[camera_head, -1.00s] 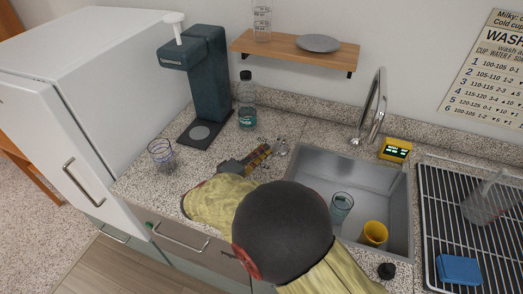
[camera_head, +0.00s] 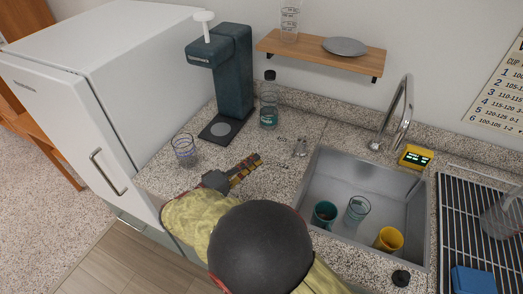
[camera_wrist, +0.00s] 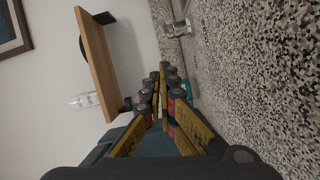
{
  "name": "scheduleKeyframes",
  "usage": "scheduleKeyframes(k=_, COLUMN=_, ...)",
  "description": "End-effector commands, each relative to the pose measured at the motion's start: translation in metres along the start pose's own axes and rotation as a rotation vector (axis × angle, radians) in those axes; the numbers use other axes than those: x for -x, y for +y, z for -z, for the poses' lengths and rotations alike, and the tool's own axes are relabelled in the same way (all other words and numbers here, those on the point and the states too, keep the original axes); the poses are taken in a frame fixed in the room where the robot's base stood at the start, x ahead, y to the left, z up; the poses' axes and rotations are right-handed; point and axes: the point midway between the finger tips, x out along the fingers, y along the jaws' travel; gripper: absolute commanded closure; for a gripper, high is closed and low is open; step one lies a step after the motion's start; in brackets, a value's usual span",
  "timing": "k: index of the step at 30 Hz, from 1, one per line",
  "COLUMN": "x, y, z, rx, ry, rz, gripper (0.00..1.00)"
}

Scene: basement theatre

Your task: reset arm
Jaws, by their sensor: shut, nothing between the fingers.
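My gripper (camera_head: 248,166) is over the speckled counter, to the left of the sink, in the head view. Its fingers are together and hold nothing. In the wrist view the fingers of my gripper (camera_wrist: 160,78) converge toward the tips, with the counter (camera_wrist: 255,60) along the right side. My arm crosses the lower middle of the head view and hides the counter's front edge there.
The sink (camera_head: 321,170) holds a teal cup (camera_head: 324,213), a clear glass (camera_head: 357,210) and a yellow cup (camera_head: 388,240). A glass (camera_head: 184,150), a bottle (camera_head: 268,108) and a dark dispenser (camera_head: 234,75) stand on the counter. A wooden shelf (camera_head: 300,48) hangs above.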

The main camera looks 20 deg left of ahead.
Motion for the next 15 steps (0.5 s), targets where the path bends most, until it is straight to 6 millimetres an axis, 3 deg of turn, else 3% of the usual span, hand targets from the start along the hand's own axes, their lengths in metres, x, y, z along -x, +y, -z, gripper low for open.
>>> scheduleKeyframes(k=6, x=0.005, y=-0.001, z=0.000, rx=0.000, ry=0.000, rz=0.000, gripper=1.00)
scheduleKeyframes(k=10, x=-0.004, y=0.007, z=-0.009, rx=-0.001, ry=-0.030, rz=0.014, gripper=1.00)
scheduleKeyframes(k=13, x=-0.029, y=0.024, z=-0.033, rx=0.002, ry=-0.115, rz=0.058, gripper=1.00)
scheduleKeyframes(k=15, x=-0.052, y=0.042, z=-0.063, rx=0.004, ry=-0.204, rz=0.113, gripper=1.00)
